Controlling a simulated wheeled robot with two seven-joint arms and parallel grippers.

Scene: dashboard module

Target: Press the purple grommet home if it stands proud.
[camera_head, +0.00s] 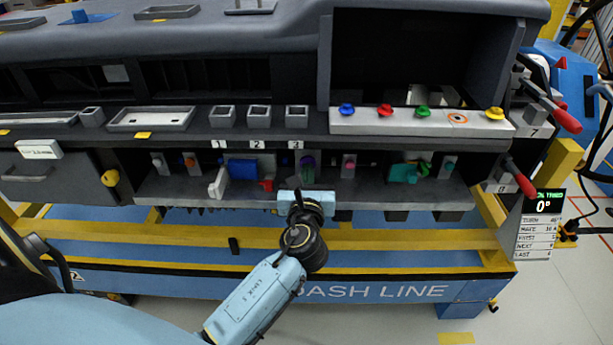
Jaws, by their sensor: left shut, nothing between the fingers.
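My right gripper is out of view.
The shelf also holds a blue block (242,169), a pink knob (349,165) and a teal part (403,173) on either side. A white strip (440,125) with several coloured knobs lies above right. Red-handled levers (568,121) stick out at the right end.

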